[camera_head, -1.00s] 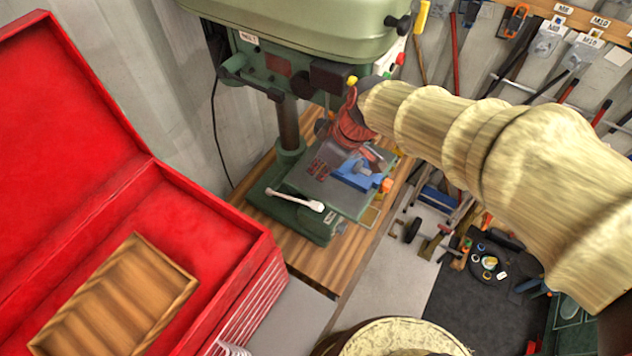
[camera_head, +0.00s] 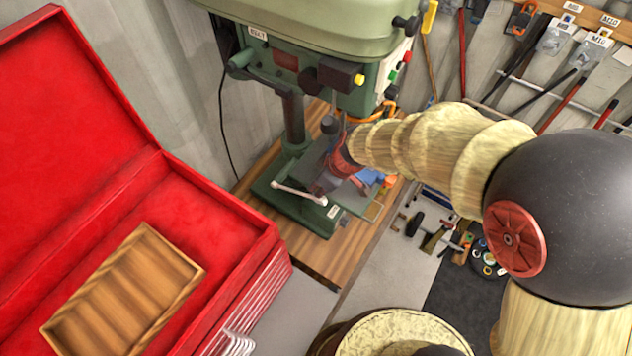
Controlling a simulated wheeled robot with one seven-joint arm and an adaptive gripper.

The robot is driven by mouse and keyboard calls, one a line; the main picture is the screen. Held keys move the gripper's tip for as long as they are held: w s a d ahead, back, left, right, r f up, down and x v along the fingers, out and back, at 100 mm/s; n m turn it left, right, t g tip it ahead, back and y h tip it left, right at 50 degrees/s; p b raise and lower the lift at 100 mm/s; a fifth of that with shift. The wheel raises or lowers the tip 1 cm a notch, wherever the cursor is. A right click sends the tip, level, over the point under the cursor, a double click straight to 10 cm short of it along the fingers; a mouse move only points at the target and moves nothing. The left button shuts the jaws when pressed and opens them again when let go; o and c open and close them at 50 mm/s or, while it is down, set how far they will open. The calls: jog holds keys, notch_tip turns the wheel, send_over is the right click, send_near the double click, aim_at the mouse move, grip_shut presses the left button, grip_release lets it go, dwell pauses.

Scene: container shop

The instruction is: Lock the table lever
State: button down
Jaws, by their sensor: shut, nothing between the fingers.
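The green drill press (camera_head: 300,30) stands on a wooden bench. A pale lever (camera_head: 298,192) lies across the front left of its table and base, sloping down to the right. It may be the table lever; I cannot tell if it is locked. My gripper (camera_head: 324,182), red and dark, is over the table, just above and right of the lever's right end. Its fingers look closed and empty, partly lost against the dark table. Contact with the lever cannot be told. A blue vise-like part (camera_head: 369,175) is mostly hidden behind my gripper.
An open red toolbox (camera_head: 215,225) with a wooden tray (camera_head: 60,332) fills the left. The wooden bench (camera_head: 345,255) has bare room at the front. Tools hang on the back wall at the upper right.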

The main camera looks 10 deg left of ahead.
aim_at(324, 197)
jog(key=shift+f+b, duration=0.1)
jog(key=shift+b, duration=0.2)
jog(key=f+b, duration=0.1)
jog(key=b, duration=0.3)
jog(key=d+f+y+b, duration=0.1)
jog(key=b, duration=0.3)
jog(key=d+f+b, duration=0.1)
jog(key=b, duration=0.3)
jog(key=shift+s+f+t+y, duration=0.2)
jog(key=shift+s+t+y, duration=0.15)
jog(key=shift+t+y, duration=0.05)
notch_tip(324, 197, down, 6)
jog(key=s+d+t+y+b, duration=0.1)
jog(key=d+y+b, duration=0.1)
jog(key=b, duration=1.9)
jog(key=shift+f+y, duration=0.25)
jog(key=shift+y, duration=0.05)
jog(key=shift+f+b, duration=0.15)
jog(key=shift+b, duration=0.35)
